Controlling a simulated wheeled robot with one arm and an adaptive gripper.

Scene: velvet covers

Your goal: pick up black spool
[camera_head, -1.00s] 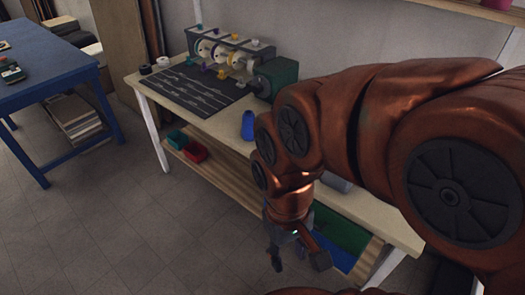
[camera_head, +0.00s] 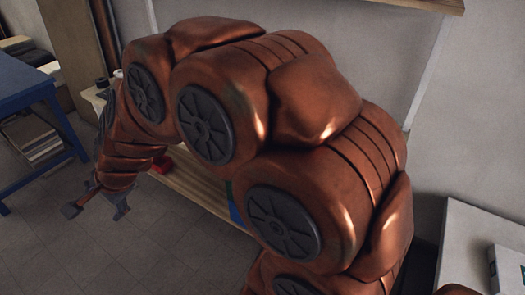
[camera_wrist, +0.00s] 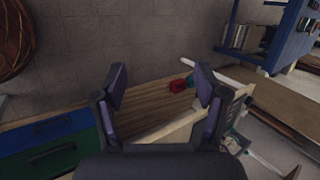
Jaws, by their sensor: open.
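The black spool (camera_head: 102,83) shows as a small dark shape at the left end of the light workbench (camera_head: 88,94) in the head view, close beside my arm. A small white spool (camera_head: 118,73) is just behind it. My gripper (camera_head: 96,208) hangs in front of the bench, lower than its top, with its fingers apart and nothing between them. The wrist view shows the open fingers (camera_wrist: 160,90) above the bench's lower wooden shelf and the floor. I cannot make out the black spool in the wrist view. My arm hides most of the bench top.
A blue table (camera_head: 35,85) stands at the far left. A white cabinet (camera_head: 465,235) is at lower right. Floor before the bench is clear.

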